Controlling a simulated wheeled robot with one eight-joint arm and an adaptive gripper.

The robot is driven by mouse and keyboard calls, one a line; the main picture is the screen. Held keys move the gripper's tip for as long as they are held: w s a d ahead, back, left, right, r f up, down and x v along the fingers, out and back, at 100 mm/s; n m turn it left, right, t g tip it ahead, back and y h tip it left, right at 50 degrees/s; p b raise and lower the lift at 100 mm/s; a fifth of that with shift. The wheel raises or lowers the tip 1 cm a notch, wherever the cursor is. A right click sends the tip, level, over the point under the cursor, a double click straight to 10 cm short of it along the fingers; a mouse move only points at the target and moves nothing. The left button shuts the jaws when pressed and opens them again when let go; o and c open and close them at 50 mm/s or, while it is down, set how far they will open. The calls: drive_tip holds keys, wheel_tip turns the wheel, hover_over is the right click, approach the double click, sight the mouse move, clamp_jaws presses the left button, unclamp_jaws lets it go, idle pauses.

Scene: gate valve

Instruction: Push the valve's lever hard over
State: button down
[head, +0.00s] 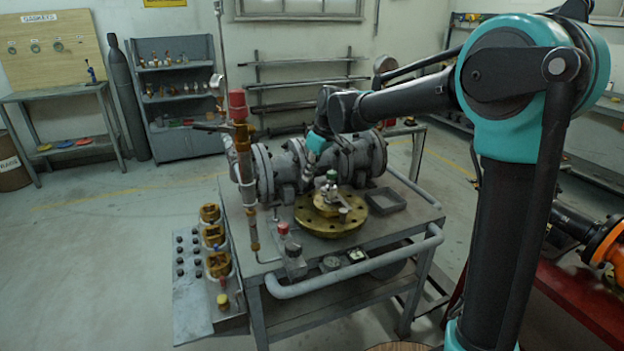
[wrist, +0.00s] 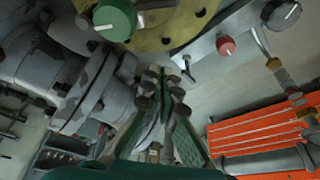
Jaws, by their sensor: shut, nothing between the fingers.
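The valve assembly stands on a grey metal bench. A round brass flange (head: 318,226) with bolt holes carries a smaller fitting topped by a green knob (head: 331,176). In the wrist view the green knob (wrist: 115,18) has a white mark and sits at the top edge, beside the brass flange (wrist: 180,22). A dark bar like a lever (head: 208,127) sticks out left from the red-capped upright pipe; I cannot tell which part is the valve's lever. My gripper (wrist: 165,82) is shut and empty, below the green knob in the wrist view. In the head view its fingertips are hard to make out.
Grey flanged pipework (head: 273,170) lies along the back of the bench. The red-capped upright pipe (head: 238,105) stands at its left. Brass fittings (head: 213,237) sit on the left side panel. A grey tube rail (head: 350,270) rounds the front. A small dark tray (head: 385,201) lies at right.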

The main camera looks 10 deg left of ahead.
drive_tip(key=w+d+v, duration=0.1)
drive_tip(key=v, duration=0.7)
drive_tip(key=n+g+y, duration=0.1)
drive_tip(key=n, duration=0.3)
approach(330, 185)
drive_tip(key=d+r, duration=0.2)
drive_tip(key=d, duration=0.4)
drive_tip(key=x, duration=0.3)
drive_tip(key=a+x, duration=0.1)
drive_tip(key=x, duration=0.3)
drive_tip(key=s+a+x, duration=0.1)
drive_tip(key=x, duration=0.3)
drive_tip(key=shift+r, duration=0.35)
drive_tip(key=shift+a, duration=0.55)
